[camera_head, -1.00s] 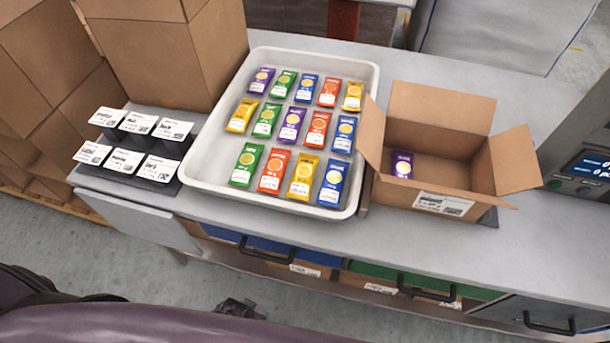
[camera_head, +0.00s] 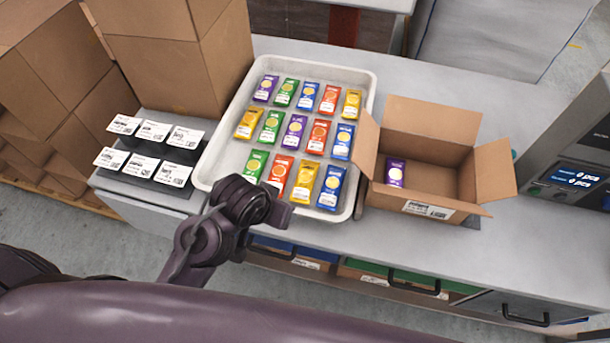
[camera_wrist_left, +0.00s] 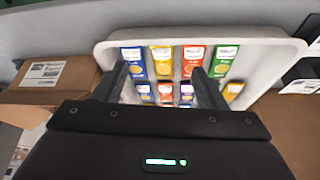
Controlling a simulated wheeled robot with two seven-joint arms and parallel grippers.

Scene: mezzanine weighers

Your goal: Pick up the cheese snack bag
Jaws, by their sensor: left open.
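Small snack bags in purple, green, blue, red-orange and yellow lie in rows in a white tray (camera_head: 366,100). Their print is too small for me to tell which is cheese. The front row has a green bag (camera_head: 255,164), a red-orange bag (camera_head: 279,170), a yellow bag (camera_head: 304,182) and a blue bag (camera_head: 331,188). My left gripper (camera_wrist_left: 159,72) is open and empty; in its wrist view the yellow bag (camera_wrist_left: 162,62) and red-orange bag (camera_wrist_left: 193,56) show between the fingers. In the head view, my left arm's end is at the tray's front edge. My right gripper is out of view.
An open cardboard box (camera_head: 430,195) with a purple bag (camera_head: 395,172) inside stands right of the tray. Label cards (camera_head: 150,150) stand at the left, tall cartons (camera_head: 170,60) behind them. A device with a screen (camera_head: 578,178) is at the right.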

